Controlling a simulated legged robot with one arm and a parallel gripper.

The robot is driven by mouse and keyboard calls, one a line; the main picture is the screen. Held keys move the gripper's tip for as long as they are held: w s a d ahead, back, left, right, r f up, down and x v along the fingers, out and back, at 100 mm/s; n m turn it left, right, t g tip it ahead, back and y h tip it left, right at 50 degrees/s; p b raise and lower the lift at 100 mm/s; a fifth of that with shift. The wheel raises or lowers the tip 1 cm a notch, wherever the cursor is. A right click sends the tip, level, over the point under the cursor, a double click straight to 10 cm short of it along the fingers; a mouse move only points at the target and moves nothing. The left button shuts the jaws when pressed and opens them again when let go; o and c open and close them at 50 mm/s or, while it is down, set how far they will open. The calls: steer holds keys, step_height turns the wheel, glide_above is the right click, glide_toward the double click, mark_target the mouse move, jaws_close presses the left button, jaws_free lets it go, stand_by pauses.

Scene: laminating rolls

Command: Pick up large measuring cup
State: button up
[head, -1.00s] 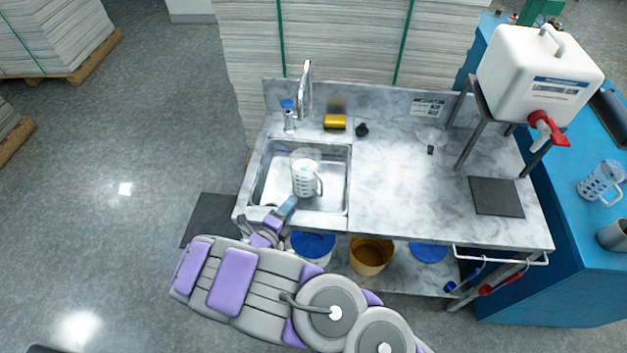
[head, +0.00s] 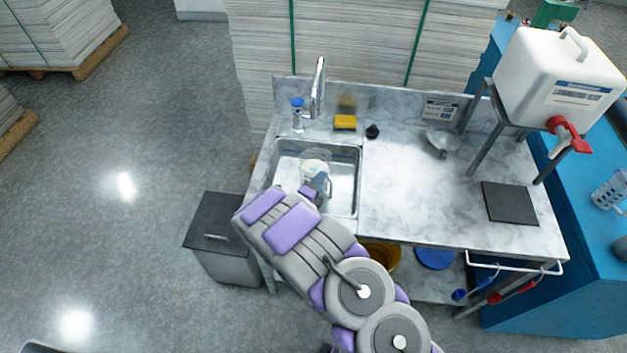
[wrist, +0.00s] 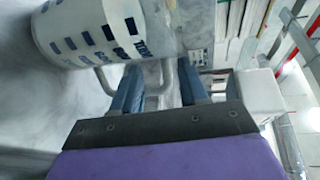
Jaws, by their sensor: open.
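The large clear measuring cup (head: 312,169) with blue markings stands in the sink (head: 345,198), partly hidden by my arm. In the wrist view the cup (wrist: 95,32) fills the upper left, its grey handle (wrist: 168,76) reaching toward my fingers. My gripper (head: 321,184) is over the sink's near part, close to the cup. In the wrist view my gripper (wrist: 160,82) is open, and part of the handle shows between the two blue fingers. I cannot tell if they touch it.
A faucet (head: 318,88) and a blue-capped bottle (head: 298,115) stand behind the sink. A yellow sponge (head: 345,122) lies by the back edge. A white tank (head: 560,75) with a red tap stands right. Another measuring cup (head: 610,189) is on the blue table. The counter's middle is clear.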

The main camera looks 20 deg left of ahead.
steer(key=shift+w+d, duration=0.4)
steer(key=shift+w, duration=0.3)
steer(key=shift+d+r, duration=0.15)
steer(key=shift+d, duration=0.45)
steer(key=shift+a, duration=0.65)
steer(key=c, duration=0.6)
steer(key=shift+c, duration=0.8)
steer(key=shift+s+d, duration=0.1)
steer(key=shift+d, duration=0.35)
jaws_close()
steer(key=shift+a+f, duration=0.15)
steer(key=shift+f, duration=0.05)
